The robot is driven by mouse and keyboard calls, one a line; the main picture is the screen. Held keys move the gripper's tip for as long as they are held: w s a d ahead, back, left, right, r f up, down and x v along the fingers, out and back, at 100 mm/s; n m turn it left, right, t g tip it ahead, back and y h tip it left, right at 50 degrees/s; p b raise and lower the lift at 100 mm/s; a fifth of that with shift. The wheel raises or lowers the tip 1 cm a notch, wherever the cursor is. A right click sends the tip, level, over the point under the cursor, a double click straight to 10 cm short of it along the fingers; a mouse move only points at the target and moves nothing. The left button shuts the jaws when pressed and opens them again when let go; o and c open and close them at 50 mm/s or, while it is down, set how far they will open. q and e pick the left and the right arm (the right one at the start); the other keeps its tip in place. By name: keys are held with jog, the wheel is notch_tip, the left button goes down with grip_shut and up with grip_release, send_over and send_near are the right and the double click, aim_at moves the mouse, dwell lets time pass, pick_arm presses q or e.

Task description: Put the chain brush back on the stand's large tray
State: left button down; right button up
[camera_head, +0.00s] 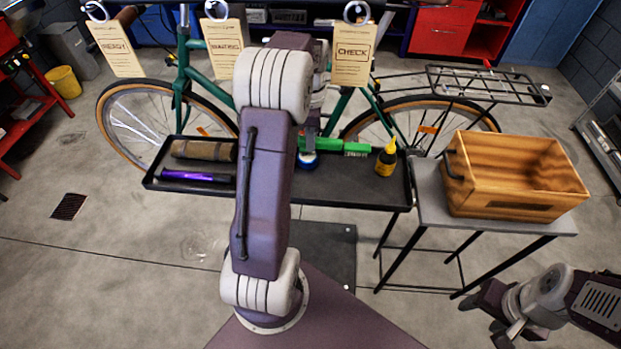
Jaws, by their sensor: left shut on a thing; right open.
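The large tray (345,192) is black and sits in front of the green bicycle. A green bar-shaped thing (328,143), which looks like the chain brush, lies at or just above the tray's back middle; I cannot tell if it touches the tray. My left gripper (309,143) is over the tray, largely hidden behind my own arm, and appears shut on this green thing. Its left end is hidden. My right gripper (488,318) is open and empty at the lower right, over the floor and away from the tray.
On the tray are a brown roll (203,150), a purple tool (197,176), a blue round thing (307,162) and a yellow bottle (386,158). A wooden crate (470,190) stands on a side table (432,190). Paper tags (354,52) hang above the tray. The tray's front right is bare.

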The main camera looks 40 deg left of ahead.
pick_arm(q)
jog(key=s+d, duration=0.1)
jog(key=s, duration=0.2)
jog(key=s+d, duration=0.2)
jog(key=s, duration=0.1)
jog(key=s+d+b, duration=0.1)
jog(key=s+d, duration=0.1)
jog(key=shift+s+d+r, duration=0.1)
jog(key=shift+s+d, duration=0.05)
jog(key=shift+s, duration=0.25)
jog(key=shift+s+d+f+b, duration=0.15)
jog(key=shift+f+b, duration=0.1)
jog(key=shift+f, duration=0.65)
jog(key=shift+s+d+f+b, duration=0.15)
jog(key=shift+f+b, duration=0.1)
jog(key=shift+f, duration=0.65)
jog(key=shift+a+f, duration=0.1)
jog(key=shift+f, duration=0.1)
jog(key=c, duration=1.2)
grip_release()
notch_tip(320, 180, up, 12)
jog(key=p, duration=0.3)
jog(key=shift+r, duration=0.25)
